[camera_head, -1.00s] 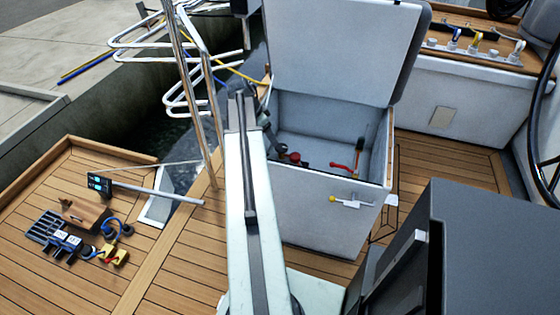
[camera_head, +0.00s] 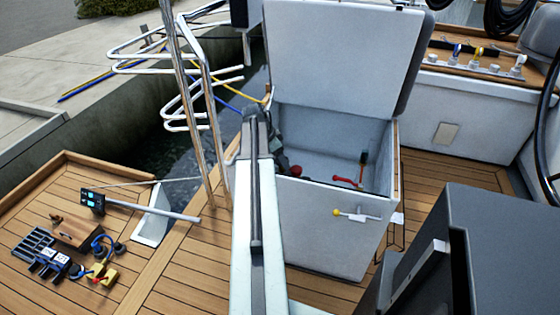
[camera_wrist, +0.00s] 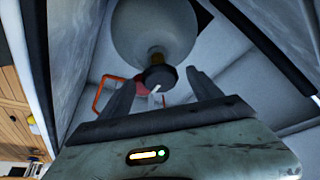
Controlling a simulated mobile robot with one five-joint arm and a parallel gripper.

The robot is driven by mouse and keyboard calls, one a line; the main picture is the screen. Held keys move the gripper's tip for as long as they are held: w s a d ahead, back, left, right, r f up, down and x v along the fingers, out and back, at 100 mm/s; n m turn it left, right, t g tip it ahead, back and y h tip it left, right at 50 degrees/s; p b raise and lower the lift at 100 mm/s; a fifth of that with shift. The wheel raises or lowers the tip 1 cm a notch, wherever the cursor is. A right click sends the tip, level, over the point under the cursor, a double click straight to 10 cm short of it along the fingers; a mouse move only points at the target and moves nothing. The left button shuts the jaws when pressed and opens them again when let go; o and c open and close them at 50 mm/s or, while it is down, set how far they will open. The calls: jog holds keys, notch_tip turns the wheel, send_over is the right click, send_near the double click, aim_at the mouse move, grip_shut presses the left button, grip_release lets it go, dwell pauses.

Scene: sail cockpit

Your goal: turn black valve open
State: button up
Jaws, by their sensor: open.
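The black valve (camera_wrist: 160,78) is a round dark knob with a white mark, on a brass stem below a rounded grey vessel (camera_wrist: 155,25) in the wrist view. My gripper (camera_wrist: 161,90) is open, with one finger on each side of the knob in the picture. Gaps show between the fingers and the knob; contact cannot be made out. In the head view my arm reaches over the left side of the open white locker (camera_head: 325,235), and I cannot make out the black valve there.
A red knob (camera_head: 296,170) and a red handle (camera_head: 345,182) are inside the locker. Its raised lid (camera_head: 335,55) stands behind. A yellow-tipped latch (camera_head: 350,214) is on the front. A steel rail (camera_head: 190,100) rises left of my arm. Loose gear lies on the left deck.

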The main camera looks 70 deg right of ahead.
jog(key=c, duration=1.2)
jog(key=shift+d+r, duration=0.1)
jog(key=shift+d, duration=0.1)
jog(key=shift+c, duration=0.7)
jog(key=shift+a, duration=0.15)
